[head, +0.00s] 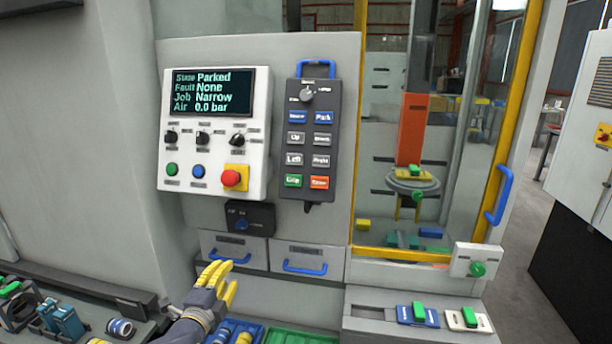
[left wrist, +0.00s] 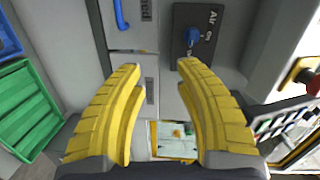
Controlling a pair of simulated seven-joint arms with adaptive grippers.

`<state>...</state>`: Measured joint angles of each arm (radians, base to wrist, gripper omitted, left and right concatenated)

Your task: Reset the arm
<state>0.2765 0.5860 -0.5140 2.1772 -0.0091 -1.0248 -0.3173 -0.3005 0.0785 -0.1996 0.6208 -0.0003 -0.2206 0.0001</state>
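The control panel (head: 257,100) has a screen (head: 212,92) reading State Parked, Fault None, Job Narrow, Air 0.0 bar. The grey pendant (head: 309,140) beside it has a dial and several labelled buttons, including Park. The air switch box (head: 261,216) with a blue knob sits below the panel; it also shows in the left wrist view (left wrist: 208,52). My left gripper (head: 221,276) is in front of the drawers, below the air switch. In the left wrist view its yellow fingers (left wrist: 160,72) are apart with nothing between them. My right gripper is not in view.
Two drawers with blue handles (head: 305,267) are under the panel. The glazed, yellow-framed enclosure (head: 352,170) to the right holds an orange column (head: 411,128). Green and blue bins and several small parts crowd the bench at the bottom.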

